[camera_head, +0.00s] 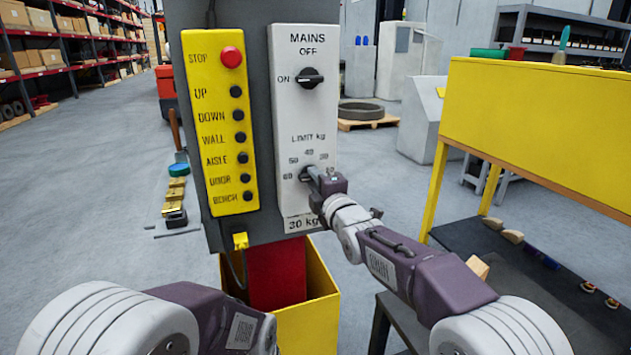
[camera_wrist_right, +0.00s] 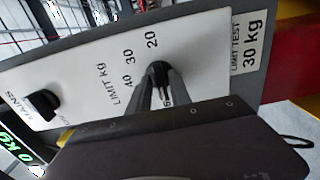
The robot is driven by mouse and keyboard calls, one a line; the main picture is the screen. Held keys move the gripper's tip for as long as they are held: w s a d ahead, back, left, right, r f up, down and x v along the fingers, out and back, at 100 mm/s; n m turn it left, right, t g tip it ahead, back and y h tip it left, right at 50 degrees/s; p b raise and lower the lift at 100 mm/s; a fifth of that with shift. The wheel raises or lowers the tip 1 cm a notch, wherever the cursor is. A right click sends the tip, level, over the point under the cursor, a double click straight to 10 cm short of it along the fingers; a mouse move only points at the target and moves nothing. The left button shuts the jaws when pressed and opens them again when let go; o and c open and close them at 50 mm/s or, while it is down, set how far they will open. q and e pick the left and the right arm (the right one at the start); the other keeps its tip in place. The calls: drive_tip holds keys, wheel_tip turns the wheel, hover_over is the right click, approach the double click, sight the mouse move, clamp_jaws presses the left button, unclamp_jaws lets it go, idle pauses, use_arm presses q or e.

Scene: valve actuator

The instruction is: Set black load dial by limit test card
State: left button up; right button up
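The black load dial (camera_head: 306,175) sits on the white panel under "LIMIT kg", with numbers around it. In the right wrist view the dial (camera_wrist_right: 157,72) is between the two fingers of my right gripper (camera_wrist_right: 162,78), which appear closed on its sides. In the head view my right gripper (camera_head: 315,180) reaches the dial from the right and covers part of it. Which number the dial points at is hard to tell. The limit test card (camera_head: 303,222) below reads 30 kg; it also shows in the right wrist view (camera_wrist_right: 250,45). My left gripper is out of view; only its arm shows.
The black MAINS knob (camera_head: 310,78) is above the dial. A yellow button strip (camera_head: 220,120) with a red STOP button is left of the panel. A yellow bin (camera_head: 315,315) stands below. A yellow-sided bench (camera_head: 540,120) is on the right.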

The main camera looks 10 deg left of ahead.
clamp_jaws()
drive_tip(key=shift+m, duration=0.3)
drive_tip(key=m+p, duration=0.1)
drive_tip(key=m, duration=2.4)
drive_tip(key=shift+f+m+p, duration=0.1)
drive_tip(key=shift+m+p, duration=0.25)
drive_tip(key=shift+m, duration=0.35)
drive_tip(key=shift+o, duration=2.2)
unclamp_jaws()
